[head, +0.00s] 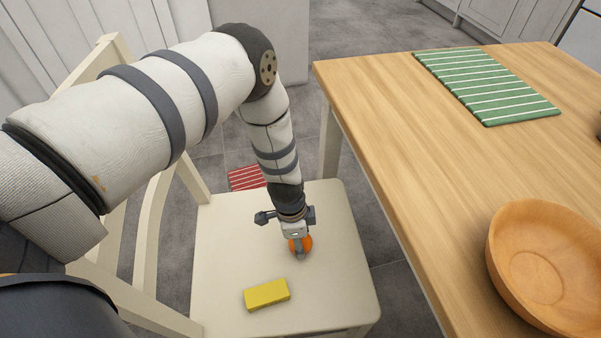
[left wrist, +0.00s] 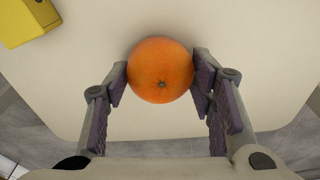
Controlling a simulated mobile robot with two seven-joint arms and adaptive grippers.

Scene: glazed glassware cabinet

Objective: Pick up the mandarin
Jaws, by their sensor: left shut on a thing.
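The mandarin (head: 307,244) is a round orange fruit at the cream chair seat (head: 235,225). In the left wrist view the mandarin (left wrist: 160,70) sits between the two finger pads, with its stem spot facing the camera. My left gripper (head: 300,250) reaches down over it from above and is shut on it, one pad on each side. In the left wrist view the left gripper (left wrist: 160,80) touches the fruit near the fingertips. I cannot tell whether the mandarin rests on the seat or is slightly above it. My right gripper is not in view.
A yellow block (head: 267,294) lies on the seat close to the gripper. A wooden table (head: 400,130) stands to the right with a wooden bowl (head: 510,235) and a green striped cloth (head: 485,85). A red striped cloth (head: 246,178) is behind the seat. The chair's backrest is left.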

